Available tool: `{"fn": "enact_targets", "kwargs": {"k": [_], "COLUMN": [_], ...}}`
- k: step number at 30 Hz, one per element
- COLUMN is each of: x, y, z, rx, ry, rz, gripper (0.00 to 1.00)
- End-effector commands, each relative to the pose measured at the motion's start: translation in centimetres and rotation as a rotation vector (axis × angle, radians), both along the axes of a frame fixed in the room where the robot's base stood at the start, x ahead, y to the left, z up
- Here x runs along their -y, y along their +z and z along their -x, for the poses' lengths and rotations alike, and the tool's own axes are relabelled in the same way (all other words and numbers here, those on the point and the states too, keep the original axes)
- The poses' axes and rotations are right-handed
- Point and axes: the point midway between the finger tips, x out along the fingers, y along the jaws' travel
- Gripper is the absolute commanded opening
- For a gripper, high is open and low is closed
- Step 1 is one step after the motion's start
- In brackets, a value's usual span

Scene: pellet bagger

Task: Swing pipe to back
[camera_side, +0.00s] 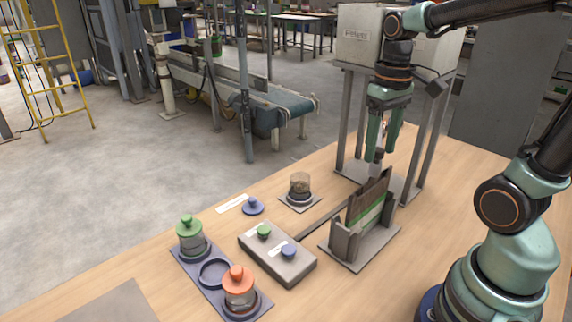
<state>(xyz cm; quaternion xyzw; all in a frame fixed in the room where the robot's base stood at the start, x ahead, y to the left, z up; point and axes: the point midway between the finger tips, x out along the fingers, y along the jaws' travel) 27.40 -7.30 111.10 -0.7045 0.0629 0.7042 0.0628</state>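The pipe (376,161) is a short grey spout below the white hopper box, standing over the bag holder. Its lower end is near the top of the bag (369,207), which is dark with a green band and stands in the grey holder (345,241). My gripper (381,153) points down from above, with its two green fingers apart. The fingertips are close around or just in front of the pipe's upper part. I cannot tell whether they touch it. The pipe's upper end is hidden behind the fingers.
The hopper box (359,36) stands on grey legs behind my gripper. A tray (211,273) holds green-lidded and orange-lidded jars. A pellet jar (299,185) and blue lid (253,206) stand nearby.

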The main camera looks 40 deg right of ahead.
Motion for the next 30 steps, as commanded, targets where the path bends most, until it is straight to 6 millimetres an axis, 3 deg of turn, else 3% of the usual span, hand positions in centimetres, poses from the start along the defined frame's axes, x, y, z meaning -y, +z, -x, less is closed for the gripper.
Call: {"fn": "enact_targets", "kwargs": {"k": [8, 21, 30], "x": [0.0, 0.0, 0.0], "y": [1.3, 9.7, 12.0], "z": [-0.1, -0.1, 0.0], "rx": [0.006, 0.004, 0.0], "ry": [0.001, 0.0, 0.0], "rz": [0.001, 0.001, 0.0], "gripper": [0.62, 0.62, 0.62]}}
